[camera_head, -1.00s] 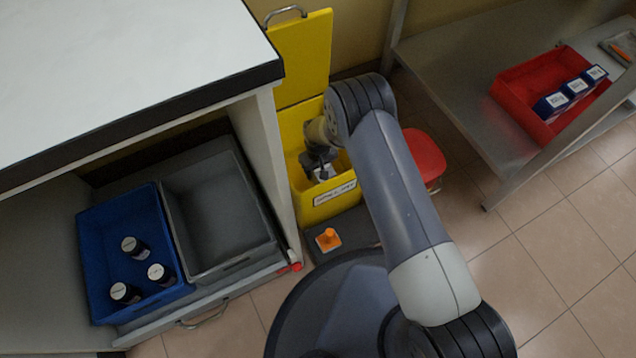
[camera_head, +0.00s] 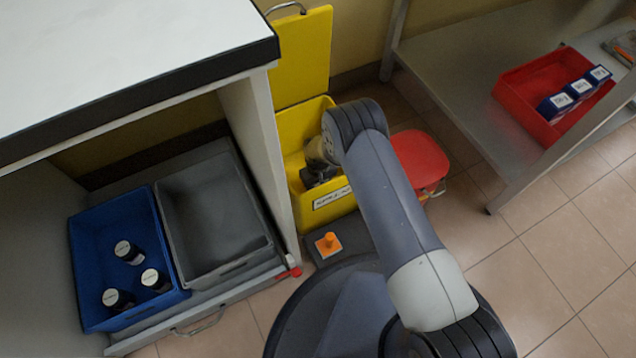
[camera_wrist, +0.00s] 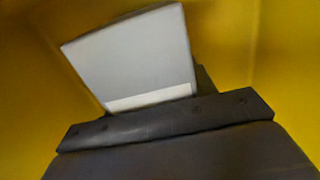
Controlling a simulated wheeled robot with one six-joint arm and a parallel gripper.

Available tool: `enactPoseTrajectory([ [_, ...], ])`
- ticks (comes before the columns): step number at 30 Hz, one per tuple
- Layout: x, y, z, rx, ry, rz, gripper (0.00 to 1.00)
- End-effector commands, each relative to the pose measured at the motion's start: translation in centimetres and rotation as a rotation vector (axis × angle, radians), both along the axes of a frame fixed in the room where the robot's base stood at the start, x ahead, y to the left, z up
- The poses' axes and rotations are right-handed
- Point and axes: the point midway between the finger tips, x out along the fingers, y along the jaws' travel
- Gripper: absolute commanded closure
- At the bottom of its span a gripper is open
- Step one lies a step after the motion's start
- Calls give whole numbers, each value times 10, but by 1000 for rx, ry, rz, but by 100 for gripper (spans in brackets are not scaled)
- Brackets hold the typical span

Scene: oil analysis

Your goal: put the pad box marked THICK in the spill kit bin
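The yellow spill kit bin (camera_head: 327,209) stands on the floor with its lid (camera_head: 301,55) raised. A label on its front is too small to read. My gripper (camera_head: 318,177) reaches down inside the bin and is partly hidden by my arm. In the wrist view, a pale grey box (camera_wrist: 133,55) with a white strip along its near edge sits in line with my gripper (camera_wrist: 155,95) and appears held in it. The box hides most of the fingers, and yellow walls surround it. No THICK marking is readable on it.
A red crate (camera_head: 512,97) with several small blue boxes (camera_head: 566,99) is on the right shelf. A red-topped object (camera_head: 418,158) stands right of the bin. On the left, a bench leg borders the bin, beside a grey tray (camera_head: 205,270) and blue tray (camera_head: 88,303) with bottles.

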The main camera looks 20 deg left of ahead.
Motion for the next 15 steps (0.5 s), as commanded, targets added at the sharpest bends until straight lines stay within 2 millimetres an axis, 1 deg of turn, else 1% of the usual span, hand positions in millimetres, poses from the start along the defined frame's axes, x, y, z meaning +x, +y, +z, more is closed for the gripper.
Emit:
enactPoseTrajectory([
  [1, 0, 0, 0, 0, 0, 0, 43],
  [6, 0, 0, 0, 0, 0, 0, 29],
  [8, 0, 0, 0, 0, 0, 0, 26],
  [15, 0, 0, 1, 0, 0, 0, 26],
])
